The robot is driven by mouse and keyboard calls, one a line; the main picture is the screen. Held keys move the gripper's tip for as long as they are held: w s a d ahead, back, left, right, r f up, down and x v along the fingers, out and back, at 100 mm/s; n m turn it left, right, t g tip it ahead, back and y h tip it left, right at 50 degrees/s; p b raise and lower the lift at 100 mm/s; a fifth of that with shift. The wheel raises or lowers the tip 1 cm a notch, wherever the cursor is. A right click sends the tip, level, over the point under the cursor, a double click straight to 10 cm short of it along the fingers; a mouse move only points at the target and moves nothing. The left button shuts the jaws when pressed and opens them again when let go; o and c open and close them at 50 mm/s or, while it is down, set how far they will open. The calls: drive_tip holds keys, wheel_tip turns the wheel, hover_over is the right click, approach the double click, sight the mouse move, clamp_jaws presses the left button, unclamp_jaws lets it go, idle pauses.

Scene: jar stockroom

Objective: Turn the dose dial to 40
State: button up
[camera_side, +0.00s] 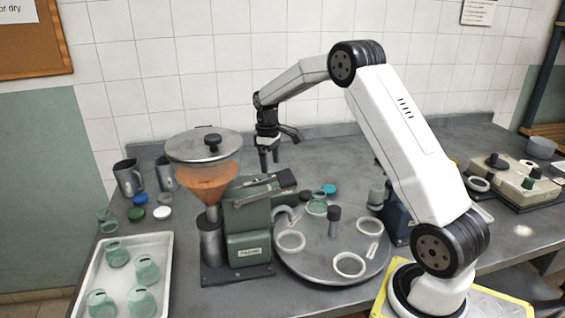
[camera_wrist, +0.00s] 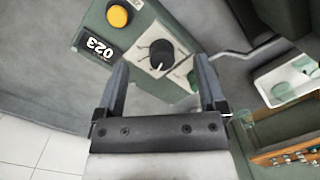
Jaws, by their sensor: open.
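The dose dial (camera_wrist: 161,54) is a round black knob with a pale pointer line, on a pale plate of a grey-green housing in the wrist view. The display (camera_wrist: 95,46) beside it appears upside down and seems to read 023. My gripper (camera_wrist: 160,63) is open, its fingers apart on either side of the dial in this view; I cannot tell the remaining distance or any contact. In the side view, my gripper (camera_side: 270,161) points down behind the green filling machine (camera_side: 247,222). The dial is hidden there.
A yellow button (camera_wrist: 118,14) sits near the display. The orange funnel (camera_side: 208,184) with its lid stands left of my gripper. A round turntable (camera_side: 320,268) with white rings and a jar tray (camera_side: 92,285) stand in front. Bench behind the machine is partly clear.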

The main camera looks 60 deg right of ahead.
drive_tip(key=t, duration=0.1)
hover_over(258, 180)
drive_tip(key=shift+s+a+f+n, duration=0.15)
drive_tip(key=shift+s+a+n, duration=0.05)
drive_tip(key=shift+a+n, duration=0.1)
drive_tip(key=shift+f, duration=0.1)
drive_tip(key=shift+f, duration=3.8)
clamp_jaws()
